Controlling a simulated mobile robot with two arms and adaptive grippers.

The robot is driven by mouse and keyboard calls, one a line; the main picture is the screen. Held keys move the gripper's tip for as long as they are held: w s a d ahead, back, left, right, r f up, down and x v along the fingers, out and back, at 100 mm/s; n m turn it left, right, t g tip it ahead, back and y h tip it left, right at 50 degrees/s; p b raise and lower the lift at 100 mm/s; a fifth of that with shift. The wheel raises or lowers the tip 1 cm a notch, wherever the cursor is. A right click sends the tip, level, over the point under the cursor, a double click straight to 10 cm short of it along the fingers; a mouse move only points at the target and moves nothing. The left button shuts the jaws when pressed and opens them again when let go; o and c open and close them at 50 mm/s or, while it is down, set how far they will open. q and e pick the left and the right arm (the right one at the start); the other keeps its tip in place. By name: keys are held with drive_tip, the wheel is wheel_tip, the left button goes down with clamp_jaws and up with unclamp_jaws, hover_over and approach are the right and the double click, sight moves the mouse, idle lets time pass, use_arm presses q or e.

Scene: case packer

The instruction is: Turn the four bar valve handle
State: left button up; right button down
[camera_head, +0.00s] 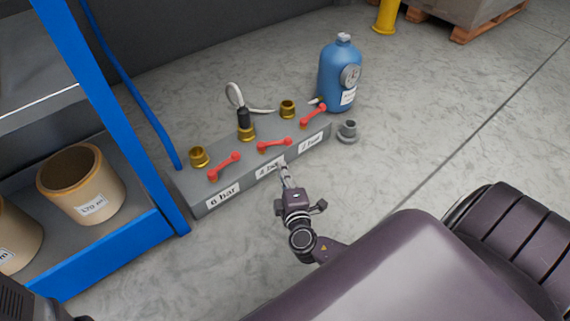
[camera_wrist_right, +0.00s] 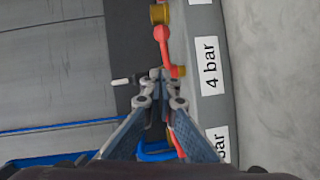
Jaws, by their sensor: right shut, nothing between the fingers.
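The four bar valve handle (camera_head: 274,146) is the middle red bar on a grey manifold block (camera_head: 190,197), behind the "4 bar" label (camera_head: 270,166). In the right wrist view this handle (camera_wrist_right: 163,48) lies just beyond my fingertips, beside its label (camera_wrist_right: 210,66). My right gripper (camera_head: 285,170) is shut and empty, at the block's front near the label in the head view. In the right wrist view the right gripper's tips (camera_wrist_right: 160,76) overlap the handle's near end; I cannot tell whether they touch.
Red handles stand either side: the 6 bar handle (camera_head: 224,167) and a right one (camera_head: 313,115). A black connector with a pale hose (camera_head: 244,117) rises behind. A blue bottle with gauge (camera_head: 338,78) stands behind right. A blue-framed shelf (camera_head: 110,252) stands left. Floor in front is clear.

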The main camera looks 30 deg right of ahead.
sight(283, 142)
drive_tip(key=w+d+b, duration=0.1)
drive_tip(key=w, duration=0.1)
drive_tip(key=w+d+f+b, duration=0.1)
drive_tip(key=w+d, duration=0.1)
drive_tip(key=w+d+b, duration=0.1)
drive_tip(key=w, duration=0.1)
drive_tip(key=shift+w+d+f, duration=0.1)
drive_tip(key=shift+d+f, duration=0.1)
drive_tip(key=shift+f, duration=0.15)
drive_tip(key=shift+w+d+b, duration=0.25)
drive_tip(key=shift+d+b, duration=0.2)
drive_tip(key=shift+d, duration=0.15)
